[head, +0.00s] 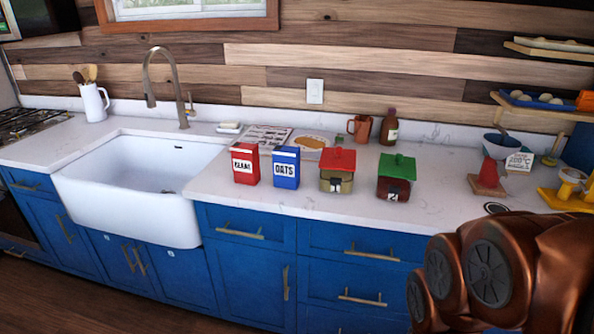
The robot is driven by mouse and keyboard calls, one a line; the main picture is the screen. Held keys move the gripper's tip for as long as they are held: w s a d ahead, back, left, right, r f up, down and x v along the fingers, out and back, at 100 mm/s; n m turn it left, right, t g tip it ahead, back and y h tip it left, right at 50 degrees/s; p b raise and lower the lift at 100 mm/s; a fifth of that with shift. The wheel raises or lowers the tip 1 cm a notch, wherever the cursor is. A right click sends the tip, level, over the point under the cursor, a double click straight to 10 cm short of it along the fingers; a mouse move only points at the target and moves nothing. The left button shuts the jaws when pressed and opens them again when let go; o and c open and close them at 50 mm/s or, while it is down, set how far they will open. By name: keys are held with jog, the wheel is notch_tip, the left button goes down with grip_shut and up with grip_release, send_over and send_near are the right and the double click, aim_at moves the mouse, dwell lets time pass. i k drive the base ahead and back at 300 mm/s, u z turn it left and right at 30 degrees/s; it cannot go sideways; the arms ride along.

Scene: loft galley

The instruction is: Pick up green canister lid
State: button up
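Part of my copper-coloured arm fills the lower right of the head view. My gripper is not in view, so its state and distance from the lid are hidden.
Left of the canisters stand a blue oats box (286,168) and a red box (245,164). A brown bottle (389,128) and a copper mug (360,128) stand behind. A red cone-like object (488,177) is at right. Counter (437,198) is clear between.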

aim_at(396, 166)
jog(key=u, duration=0.45)
jog(key=i, duration=1.45)
jog(key=z, duration=0.35)
